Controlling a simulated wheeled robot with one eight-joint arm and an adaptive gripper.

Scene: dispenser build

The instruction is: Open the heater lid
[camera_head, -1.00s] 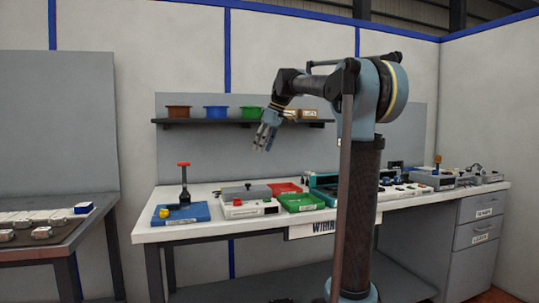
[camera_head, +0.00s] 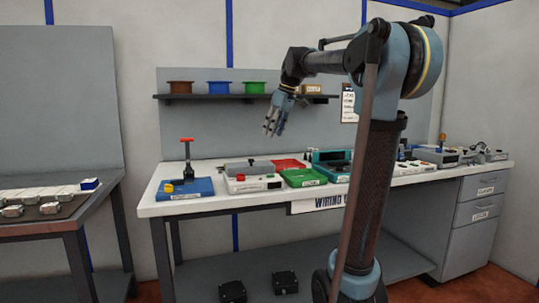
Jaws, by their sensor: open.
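The grey lid lies flat on top and looks closed. My gripper (camera_head: 271,131) hangs in the air above and a little right of this box in the picture, fingers pointing down. Its fingers are spread apart and hold nothing. It is clear of the bench and the lid.
A blue base (camera_head: 203,187) with a red-topped black lever stands left of the box.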

